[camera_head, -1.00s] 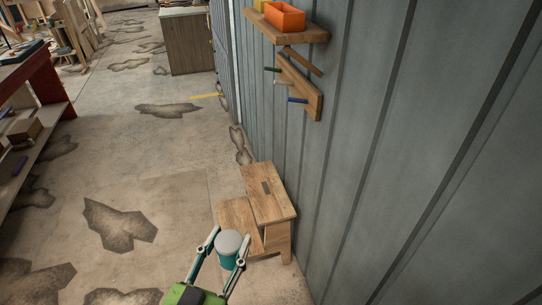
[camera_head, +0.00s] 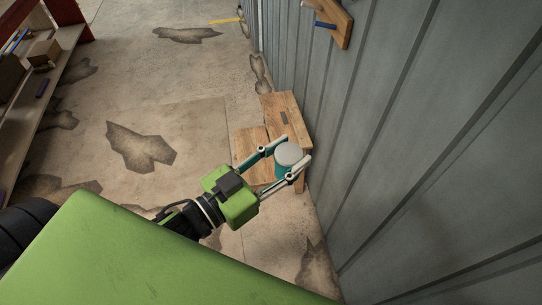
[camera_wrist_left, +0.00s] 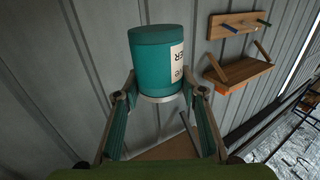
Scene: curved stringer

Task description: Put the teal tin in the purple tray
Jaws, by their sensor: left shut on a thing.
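The teal tin (camera_head: 287,165) with a pale grey top is held between the fingers of my left gripper (camera_head: 295,150). In the head view it shows in front of the wooden step stool and near the wall. In the left wrist view the tin (camera_wrist_left: 156,62) fills the upper middle, with part of a white label at its right side, and the finger pads (camera_wrist_left: 158,112) are at its sides. No purple tray shows in either view. My right gripper is not in view.
A wooden step stool (camera_head: 285,108) stands against the grey corrugated wall (camera_head: 400,150). The wrist view shows a wall shelf (camera_wrist_left: 240,72) upside down, with an orange container (camera_wrist_left: 224,92) and a peg rail (camera_wrist_left: 238,24). A workbench with a lower shelf (camera_head: 50,85) stands left. Floor between is clear.

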